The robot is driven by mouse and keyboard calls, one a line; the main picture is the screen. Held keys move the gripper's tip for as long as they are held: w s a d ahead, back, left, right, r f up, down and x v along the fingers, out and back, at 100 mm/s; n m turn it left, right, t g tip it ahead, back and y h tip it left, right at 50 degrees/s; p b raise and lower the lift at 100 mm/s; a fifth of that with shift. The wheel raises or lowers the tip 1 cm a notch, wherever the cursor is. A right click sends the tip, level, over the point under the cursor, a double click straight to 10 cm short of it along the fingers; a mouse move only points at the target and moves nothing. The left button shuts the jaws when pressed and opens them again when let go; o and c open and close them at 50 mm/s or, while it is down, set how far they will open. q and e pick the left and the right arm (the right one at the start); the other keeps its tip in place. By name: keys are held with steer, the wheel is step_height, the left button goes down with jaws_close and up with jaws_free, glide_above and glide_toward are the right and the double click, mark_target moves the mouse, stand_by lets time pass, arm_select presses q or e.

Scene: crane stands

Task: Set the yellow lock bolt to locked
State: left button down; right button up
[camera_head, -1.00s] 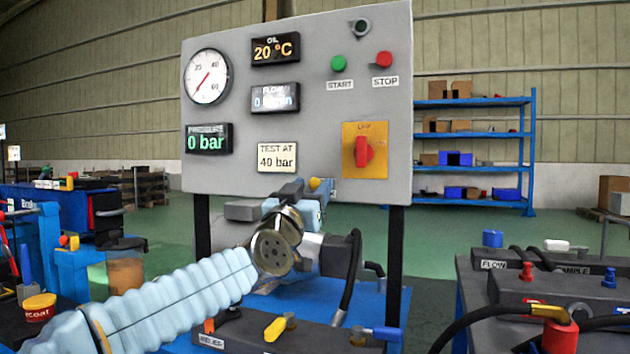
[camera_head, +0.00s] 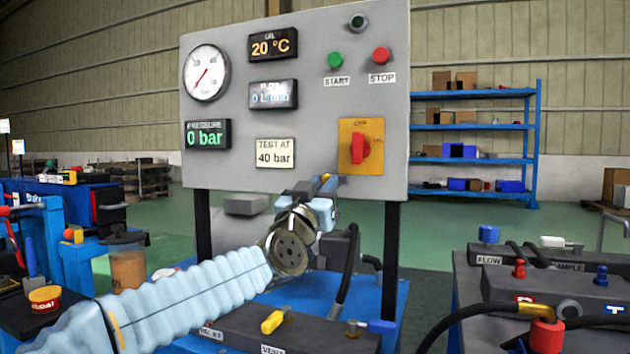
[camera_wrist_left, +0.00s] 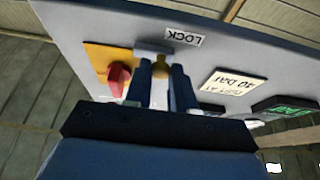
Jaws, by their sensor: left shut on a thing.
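The yellow lock bolt (camera_wrist_left: 160,68) shows between the fingers of my left gripper (camera_wrist_left: 160,85) in the left wrist view, below the upside-down LOCK label (camera_wrist_left: 185,37). The gripper is shut on the bolt at the panel's lower edge. In the head view my left gripper (camera_head: 322,188) is under the red rotary switch, and a small yellow part of the bolt (camera_head: 325,178) shows at its tip. The fingers and wrist hide most of the bolt. My right gripper is not in view.
The grey panel (camera_head: 230,110) carries a gauge, displays, START and STOP buttons and a red switch on a yellow plate (camera_head: 361,148). Below it is a dark block with a yellow-handled valve (camera_head: 273,321). Black hoses hang close to the right of my left wrist.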

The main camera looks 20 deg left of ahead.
arm_select(q)
steer(key=shift+d, duration=0.85)
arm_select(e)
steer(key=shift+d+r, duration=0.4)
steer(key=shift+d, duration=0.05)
arm_select(q)
steer(key=c, duration=0.9)
jaws_free()
steer(key=shift+c, duration=0.2)
steer(key=b+v, duration=0.3)
steer(key=v, duration=1)
steer(key=shift+s, duration=0.4)
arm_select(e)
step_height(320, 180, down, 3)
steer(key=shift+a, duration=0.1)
arm_select(q)
steer(key=shift+s+d+f, duration=0.1)
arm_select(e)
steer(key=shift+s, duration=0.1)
